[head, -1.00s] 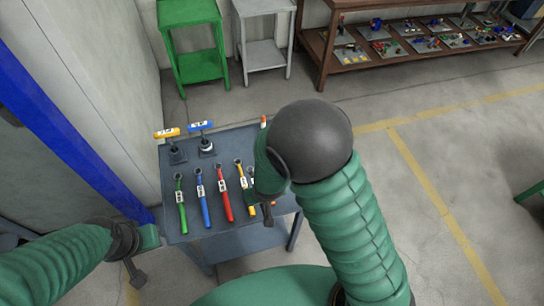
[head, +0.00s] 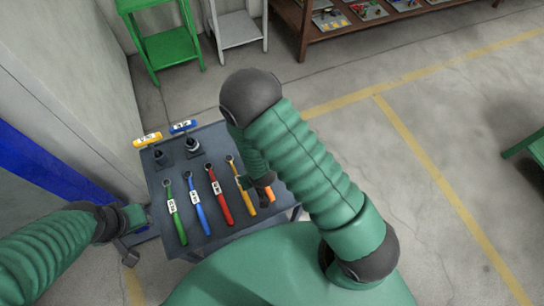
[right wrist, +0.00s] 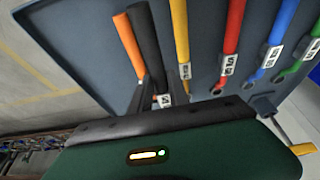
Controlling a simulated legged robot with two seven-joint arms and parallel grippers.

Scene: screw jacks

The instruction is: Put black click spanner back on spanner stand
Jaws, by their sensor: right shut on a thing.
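The spanner stand is a blue-grey table (head: 219,143) carrying a row of coloured spanners. The black click spanner (right wrist: 145,40) shows in the right wrist view between the orange spanner (right wrist: 128,45) and the yellow spanner (right wrist: 180,35). My right gripper (head: 262,192) is over the right part of the stand, shut on the black spanner near its white tag. In the head view, my right arm and gripper mostly hide the black spanner. I cannot tell whether it touches the surface. My left gripper (head: 127,243) is left of the stand, away from the spanners; its jaws are unclear.
Green (head: 175,217), blue (head: 199,210) and red (head: 220,195) spanners lie left of the yellow one. Two screw jacks with yellow (head: 148,139) and blue (head: 183,127) handles stand at the back left. A wall is left; open floor (head: 440,130) is right.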

